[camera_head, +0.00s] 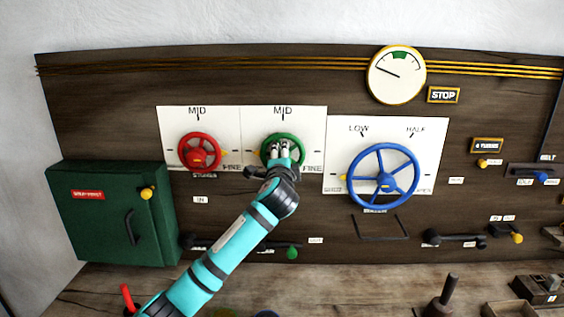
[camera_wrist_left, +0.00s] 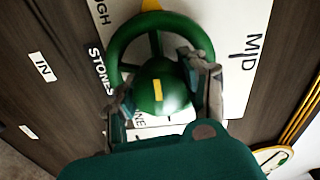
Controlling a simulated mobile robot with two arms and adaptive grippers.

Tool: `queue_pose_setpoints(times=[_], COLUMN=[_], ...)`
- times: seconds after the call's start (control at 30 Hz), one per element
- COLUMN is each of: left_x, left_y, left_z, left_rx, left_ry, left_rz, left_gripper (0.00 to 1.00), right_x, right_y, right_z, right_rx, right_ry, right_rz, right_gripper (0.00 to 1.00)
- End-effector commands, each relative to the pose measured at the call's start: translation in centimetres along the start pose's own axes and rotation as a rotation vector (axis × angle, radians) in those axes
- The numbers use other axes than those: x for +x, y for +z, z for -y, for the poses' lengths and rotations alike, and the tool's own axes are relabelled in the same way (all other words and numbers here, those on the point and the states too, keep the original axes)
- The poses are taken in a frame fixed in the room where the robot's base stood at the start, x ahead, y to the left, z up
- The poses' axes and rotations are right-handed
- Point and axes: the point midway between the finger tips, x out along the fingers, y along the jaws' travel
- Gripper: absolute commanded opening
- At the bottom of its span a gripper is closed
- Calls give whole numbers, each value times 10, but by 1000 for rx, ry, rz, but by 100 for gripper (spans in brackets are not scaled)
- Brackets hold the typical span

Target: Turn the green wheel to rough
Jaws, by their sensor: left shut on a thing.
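The green wheel (camera_head: 291,139) is mounted on a white plate (camera_head: 313,118) with MID at its top and FINE at lower right. My left gripper (camera_head: 279,150) is at the wheel, covering its lower middle. In the left wrist view, the green wheel (camera_wrist_left: 123,43) has a round hub with a yellow mark. The left gripper's fingers (camera_wrist_left: 160,88) are on either side of the hub, shut on the wheel. There, a yellow pointer shows at the top near lettering ending in OUGH, partly cut off. My right gripper is not in view.
A red wheel (camera_head: 200,152) is close on the left and a larger blue wheel (camera_head: 383,182) on the right. A green box (camera_head: 112,212) juts out at lower left. A gauge (camera_head: 396,75) is above. Levers and knobs line the lower panel.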

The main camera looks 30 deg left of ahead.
Motion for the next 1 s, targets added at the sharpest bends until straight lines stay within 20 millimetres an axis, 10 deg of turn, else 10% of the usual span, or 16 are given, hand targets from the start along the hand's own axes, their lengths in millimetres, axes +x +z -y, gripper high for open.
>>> queue_pose_setpoints(times=[0.57, 0.6, 0.7, 1.0], left_x=[0, 0, 0, 0], left_y=[0, 0, 0, 0], left_z=[-2, -2, -2, -1], left_rx=[-35, -35, -35, -34], left_ry=[5, 5, 4, 2], left_rz=[0, 0, 0, 0], left_gripper=[12, 47, 60, 69], right_x=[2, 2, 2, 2], right_y=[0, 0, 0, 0], right_z=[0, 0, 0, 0], right_rx=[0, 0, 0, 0], right_ry=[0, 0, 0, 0], right_rz=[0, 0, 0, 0], right_gripper=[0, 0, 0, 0])
